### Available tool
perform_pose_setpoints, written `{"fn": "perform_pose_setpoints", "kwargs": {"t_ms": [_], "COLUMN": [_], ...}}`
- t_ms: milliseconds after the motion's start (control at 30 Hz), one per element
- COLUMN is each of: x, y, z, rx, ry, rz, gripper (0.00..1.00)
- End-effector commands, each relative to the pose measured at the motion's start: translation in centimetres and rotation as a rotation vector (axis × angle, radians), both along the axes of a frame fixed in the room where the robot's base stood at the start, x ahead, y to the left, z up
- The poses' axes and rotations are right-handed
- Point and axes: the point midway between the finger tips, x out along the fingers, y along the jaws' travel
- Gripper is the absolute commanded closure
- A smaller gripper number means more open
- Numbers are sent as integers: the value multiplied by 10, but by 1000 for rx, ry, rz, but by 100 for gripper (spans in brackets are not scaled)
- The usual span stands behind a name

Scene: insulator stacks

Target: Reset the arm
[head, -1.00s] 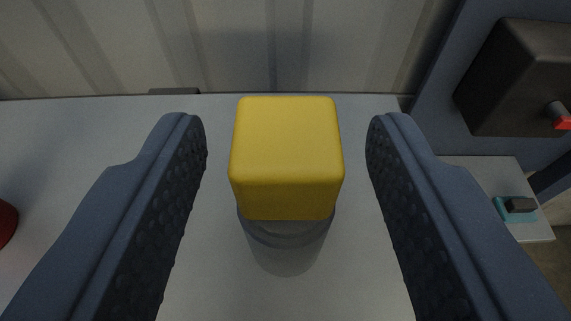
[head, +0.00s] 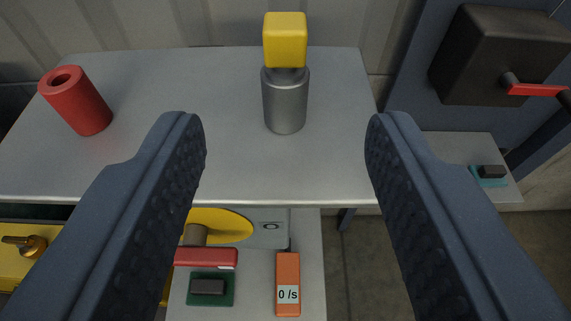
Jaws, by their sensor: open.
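My gripper (head: 285,135) is open and empty, its two dark blue padded fingers wide apart at the left and right of the head view. Beyond the fingers, a yellow block (head: 285,40) sits on top of an upright grey metal cylinder (head: 285,102) on the grey table (head: 200,165). The cylinder and block show between the fingers but farther off, and the fingers do not touch them.
A red hollow cylinder (head: 76,100) stands on the table at the left. Below the table's front edge is a lower shelf with an orange meter (head: 288,284) reading "0 /s", a red tool (head: 206,257) and a yellow disc (head: 225,224). A dark box with a red lever (head: 535,90) is at the right.

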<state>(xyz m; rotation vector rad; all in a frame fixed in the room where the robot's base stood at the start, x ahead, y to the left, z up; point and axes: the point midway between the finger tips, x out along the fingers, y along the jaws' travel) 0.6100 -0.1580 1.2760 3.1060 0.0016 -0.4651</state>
Motion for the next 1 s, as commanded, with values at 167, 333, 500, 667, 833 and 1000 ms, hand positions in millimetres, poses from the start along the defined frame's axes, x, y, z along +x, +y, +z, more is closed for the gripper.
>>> {"fn": "perform_pose_setpoints", "kwargs": {"t_ms": [167,333,500,667,833,1000], "x": [-1,-1,0,-2,-27,-76], "y": [0,0,0,0,26,86], "z": [0,0,3,36,121,195], "rx": [0,0,-5,-51,-80,-44], "ry": [1,1,-1,-5,-31,-56], "rz": [0,0,-4,-57,-128,-104], "gripper": [53,53,53,53,53,53]}}
